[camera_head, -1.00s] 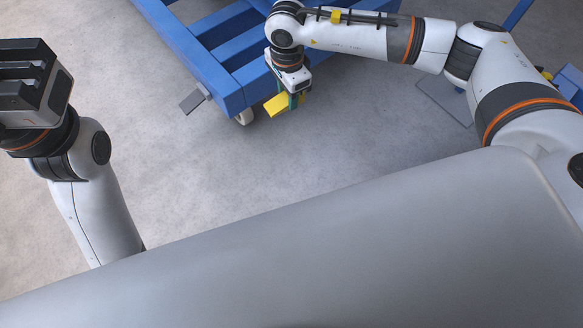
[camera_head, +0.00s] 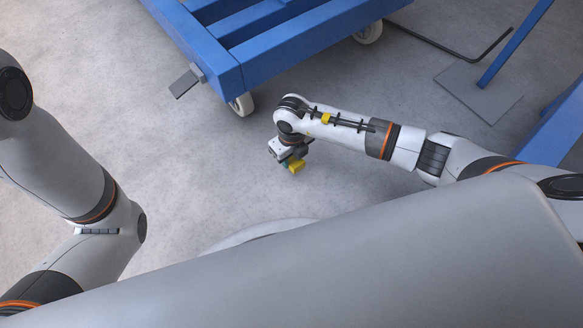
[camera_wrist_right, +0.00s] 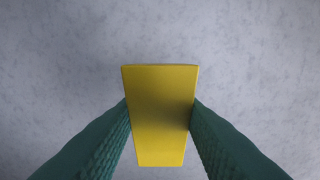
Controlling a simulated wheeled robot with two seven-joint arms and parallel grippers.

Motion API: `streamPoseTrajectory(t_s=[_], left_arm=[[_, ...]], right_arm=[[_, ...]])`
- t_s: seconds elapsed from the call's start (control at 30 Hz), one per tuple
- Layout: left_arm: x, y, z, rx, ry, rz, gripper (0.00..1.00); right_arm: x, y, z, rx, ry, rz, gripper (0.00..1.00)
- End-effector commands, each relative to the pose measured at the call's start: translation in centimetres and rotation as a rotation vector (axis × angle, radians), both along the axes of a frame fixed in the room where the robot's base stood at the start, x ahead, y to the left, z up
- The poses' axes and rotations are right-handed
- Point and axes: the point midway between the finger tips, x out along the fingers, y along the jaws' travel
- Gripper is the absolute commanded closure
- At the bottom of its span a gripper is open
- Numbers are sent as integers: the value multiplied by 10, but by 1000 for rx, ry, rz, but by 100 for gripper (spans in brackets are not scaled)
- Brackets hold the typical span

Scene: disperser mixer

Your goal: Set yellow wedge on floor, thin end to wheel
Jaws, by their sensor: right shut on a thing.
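The yellow wedge (camera_head: 295,167) is held in my right gripper (camera_head: 288,164), which is shut on it. In the right wrist view the wedge (camera_wrist_right: 160,115) sits between the two green fingers of the gripper (camera_wrist_right: 160,118), with grey floor behind it. I cannot tell from these views which end is thin. A caster wheel (camera_head: 242,104) stands on the floor under the near corner of the blue frame, up and left of the wedge and apart from it. My left gripper is out of the head view; only its arm shows at the left.
The blue frame (camera_head: 240,77) fills the top middle, with a grey pedal-like plate (camera_head: 187,82) at its corner and another wheel (camera_head: 368,33) farther right. A blue post on a grey floor plate (camera_head: 478,92) stands at the right. The floor between wheel and gripper is clear.

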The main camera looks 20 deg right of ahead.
Motion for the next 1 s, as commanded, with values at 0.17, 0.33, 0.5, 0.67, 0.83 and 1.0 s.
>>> streamPoseTrajectory(t_s=[0.17, 0.33, 0.5, 0.67, 0.83, 1.0], left_arm=[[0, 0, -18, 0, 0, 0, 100], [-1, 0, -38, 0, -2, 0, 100], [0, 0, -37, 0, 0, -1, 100], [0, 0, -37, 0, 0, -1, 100], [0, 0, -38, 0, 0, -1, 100], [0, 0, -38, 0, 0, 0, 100]], right_arm=[[0, 0, -21, 1, -1, 0, 87], [0, 0, -45, 2, 0, 0, 87], [1, 0, -45, 2, -2, 1, 87], [1, 0, -46, 2, -2, 2, 87], [1, 0, -48, 2, -2, 2, 55], [1, 0, -48, 1, -1, 2, 43]])
